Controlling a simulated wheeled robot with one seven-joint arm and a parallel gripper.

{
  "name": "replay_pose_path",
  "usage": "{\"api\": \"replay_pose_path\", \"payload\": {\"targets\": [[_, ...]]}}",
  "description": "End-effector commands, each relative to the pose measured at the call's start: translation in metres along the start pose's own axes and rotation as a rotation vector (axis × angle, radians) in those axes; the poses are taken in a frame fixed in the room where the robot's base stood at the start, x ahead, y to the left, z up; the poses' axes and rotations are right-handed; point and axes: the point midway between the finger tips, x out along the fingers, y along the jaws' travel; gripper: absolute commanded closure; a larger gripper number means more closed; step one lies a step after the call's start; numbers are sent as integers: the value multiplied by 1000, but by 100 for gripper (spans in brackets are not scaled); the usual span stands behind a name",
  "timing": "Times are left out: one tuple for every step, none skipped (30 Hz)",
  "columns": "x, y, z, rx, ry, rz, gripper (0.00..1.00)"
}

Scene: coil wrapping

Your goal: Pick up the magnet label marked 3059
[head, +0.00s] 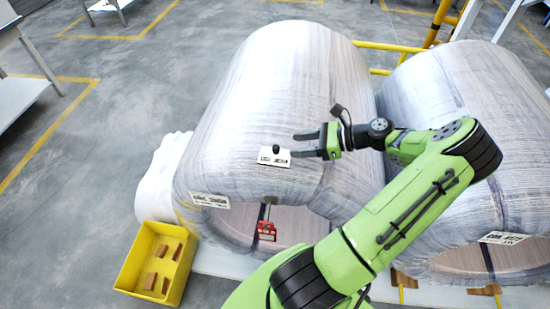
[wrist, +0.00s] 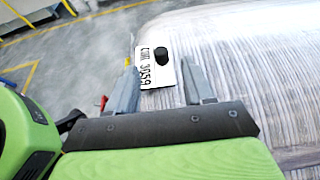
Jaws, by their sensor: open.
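The white magnet label marked 3059 (head: 265,159) lies on top of the wrapped left coil (head: 265,80). A round black knob (head: 276,149) stands up from it. In the wrist view the label (wrist: 149,73) shows its digits sideways, and its knob (wrist: 161,56) is just ahead of the gap between my fingers. My gripper (head: 300,145) is open and empty, just right of the label in the head view. In the wrist view both fingers of my gripper (wrist: 159,68) show, one on each side of the label's near part. Whether they touch it is unclear.
Another white label (head: 209,200) is on the left coil's front edge. A red tag (head: 267,231) hangs below. A second wrapped coil (head: 455,100) with a label (head: 503,238) stands at right. A yellow bin (head: 128,272) with several brown blocks is on the floor.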

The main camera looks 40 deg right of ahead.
Motion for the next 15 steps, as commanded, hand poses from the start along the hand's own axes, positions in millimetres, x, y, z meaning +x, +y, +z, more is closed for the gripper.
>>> {"api": "replay_pose_path", "payload": {"targets": [[7,0,-1,0,1,2,48],[10,0,-1,0,2,1,48],[14,0,-1,0,1,0,48],[18,0,-1,-1,1,2,48],[23,0,-2,-2,0,3,48],[30,0,-3,-2,1,3,48],[37,0,-4,-2,1,4,48],[43,-1,-4,-2,1,4,48],[50,-1,-4,-1,1,4,48],[55,-1,-4,-1,1,3,48],[59,-1,-4,-2,1,3,48],[62,-1,-3,-2,1,1,48],[64,-1,-3,-1,2,1,48],[64,-1,-3,-1,2,0,48],[64,-1,-2,-1,2,0,48]]}}
